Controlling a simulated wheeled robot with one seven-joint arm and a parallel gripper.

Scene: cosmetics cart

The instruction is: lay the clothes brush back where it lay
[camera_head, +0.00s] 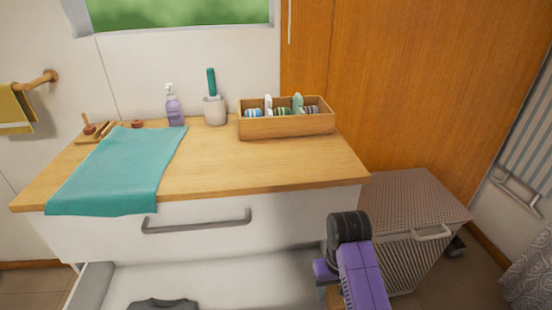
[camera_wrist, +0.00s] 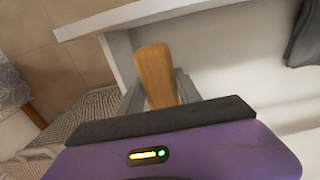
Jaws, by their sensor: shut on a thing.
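The clothes brush (camera_wrist: 155,75) shows in the wrist view as a flat wooden piece with a rounded end. It is held between the two grey fingers of my gripper (camera_wrist: 158,92), which is shut on it. Its bristles are not visible. In the head view my purple arm hangs at the lower right in front of the cart, and the gripper and brush are mostly hidden behind it. An open white lower drawer (camera_head: 225,275) lies below the wooden top, with a dark grey folded cloth (camera_head: 163,303) in it. The cloth also shows in the wrist view (camera_wrist: 304,38).
The wooden top (camera_head: 260,172) has free room at its middle and right. It bears a teal towel (camera_head: 125,170), a purple pump bottle (camera_head: 174,108), a holder with a green-handled brush (camera_head: 214,108) and a wooden box (camera_head: 285,127). A lidded basket (camera_head: 415,200) stands to the right.

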